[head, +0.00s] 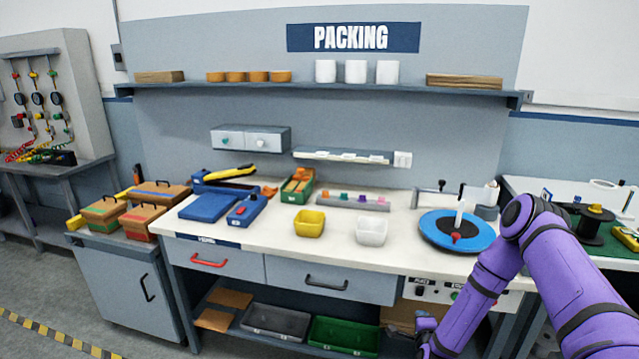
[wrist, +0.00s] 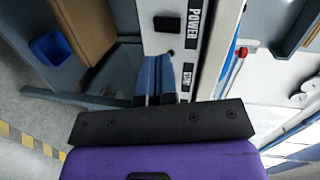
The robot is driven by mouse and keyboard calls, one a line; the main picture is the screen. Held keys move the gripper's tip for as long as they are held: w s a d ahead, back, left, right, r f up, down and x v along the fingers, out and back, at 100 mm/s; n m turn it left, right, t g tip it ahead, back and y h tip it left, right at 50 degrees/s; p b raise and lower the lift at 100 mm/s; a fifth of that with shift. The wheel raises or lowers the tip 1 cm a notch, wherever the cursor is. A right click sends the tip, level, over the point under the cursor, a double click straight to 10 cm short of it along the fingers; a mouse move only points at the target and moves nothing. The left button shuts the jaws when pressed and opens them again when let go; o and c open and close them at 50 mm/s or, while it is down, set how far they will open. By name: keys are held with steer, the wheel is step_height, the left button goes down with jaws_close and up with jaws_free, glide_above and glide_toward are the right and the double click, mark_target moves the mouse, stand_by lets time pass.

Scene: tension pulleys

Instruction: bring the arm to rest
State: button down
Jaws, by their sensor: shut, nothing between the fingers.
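My purple arm (head: 575,275) is on the right of the head view. It bends at a high elbow, and its forearm runs down and left in front of the packing bench. My gripper (wrist: 155,78) shows in the wrist view with its fingers together and nothing between them. It is in front of the bench's control panel (wrist: 192,40), which carries a POWER label. In the head view the dark wrist end is low, near the bottom edge, and the fingertips are hard to make out there.
The bench top (head: 290,232) holds a yellow bin (head: 310,224), a white bin (head: 371,232) and a blue turntable (head: 437,231) close to my elbow. Drawers (head: 330,283) face the front. A lower shelf holds a grey tray (head: 275,322) and a green tray (head: 343,337).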

steer(key=w+r+n+g+y, duration=0.15)
steer(key=w+r+n, duration=0.3)
steer(key=r, duration=0.65)
steer(key=s+a+r+n+g+y, duration=0.1)
steer(key=s+r+n+g, duration=0.2)
steer(key=r, duration=1.1)
steer(key=s+a+r+n+g+y, duration=0.15)
steer(key=r+n, duration=0.35)
steer(key=r, duration=0.8)
steer(key=s+r+n+g+h, duration=0.1)
steer(key=s+r+n, duration=0.1)
steer(key=s+r, duration=0.6)
steer(key=s+r+n+g, duration=0.1)
steer(key=s+r+n, duration=0.1)
steer(key=s+r, duration=0.6)
steer(key=s+r+n+g, duration=0.1)
steer(key=s+n+g, duration=0.1)
steer(key=s, duration=2)
steer(key=shift+s+a+r, duration=0.2)
steer(key=shift+a, duration=0.15)
